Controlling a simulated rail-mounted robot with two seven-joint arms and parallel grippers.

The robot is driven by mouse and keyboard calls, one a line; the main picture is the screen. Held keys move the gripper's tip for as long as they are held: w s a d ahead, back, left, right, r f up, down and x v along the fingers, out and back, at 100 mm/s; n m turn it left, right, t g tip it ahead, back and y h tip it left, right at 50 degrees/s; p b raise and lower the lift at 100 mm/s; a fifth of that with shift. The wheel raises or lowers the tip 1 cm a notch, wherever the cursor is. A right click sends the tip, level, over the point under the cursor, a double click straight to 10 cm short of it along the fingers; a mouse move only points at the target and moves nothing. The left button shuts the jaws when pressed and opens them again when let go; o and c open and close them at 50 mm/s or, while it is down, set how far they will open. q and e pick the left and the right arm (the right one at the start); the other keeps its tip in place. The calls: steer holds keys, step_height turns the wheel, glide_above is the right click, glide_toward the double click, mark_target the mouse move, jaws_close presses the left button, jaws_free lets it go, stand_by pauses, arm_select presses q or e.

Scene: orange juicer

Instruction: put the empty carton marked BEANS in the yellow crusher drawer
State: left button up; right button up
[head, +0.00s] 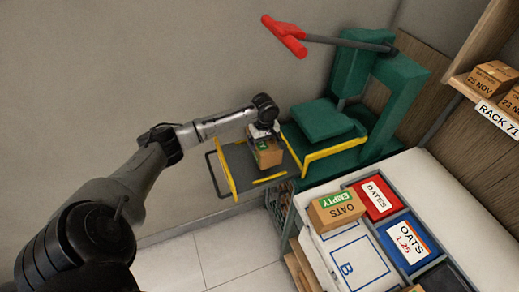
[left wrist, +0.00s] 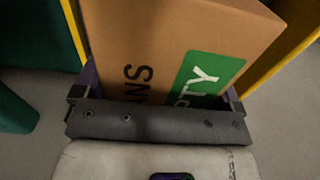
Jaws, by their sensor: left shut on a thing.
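My left gripper (head: 264,134) is shut on a brown carton (head: 269,156), seen from above. In the left wrist view the carton (left wrist: 185,40) fills the space ahead of the gripper (left wrist: 155,115). It shows a green label ending in "PTY" and black letters ending in "ANS"; the rest is hidden. In the head view the carton is within the outline of the pulled-out drawer (head: 236,160), a grey tray with yellow edges. I cannot tell whether the carton touches the drawer floor. The drawer belongs to the green crusher (head: 320,120). My right gripper is not in view.
A red-handled lever (head: 285,36) sticks out above the crusher. At the lower right, an OATS carton with a green EMPTY label (head: 336,210) stands beside a red DATES bin (head: 375,197) and a blue OATS bin (head: 408,241). Shelf cartons (head: 491,77) are at the right.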

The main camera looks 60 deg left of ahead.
mark_target(260, 146)
arm_select(q)
steer(key=shift+s+a+f, duration=0.15)
steer(key=shift+a+f, duration=0.2)
steer(key=shift+a, duration=0.2)
steer(key=shift+s+a+f, duration=0.15)
steer(key=shift+a+f, duration=0.2)
steer(key=shift+a, duration=0.15)
steer(key=shift+f+b, duration=0.4)
steer(key=shift+f, duration=1.55)
steer(key=o, duration=0.6)
steer(key=shift+f, duration=0.15)
steer(key=shift+o, duration=0.2)
step_height(260, 146, up, 12)
steer(key=p, duration=0.1)
steer(key=shift+r, duration=0.2)
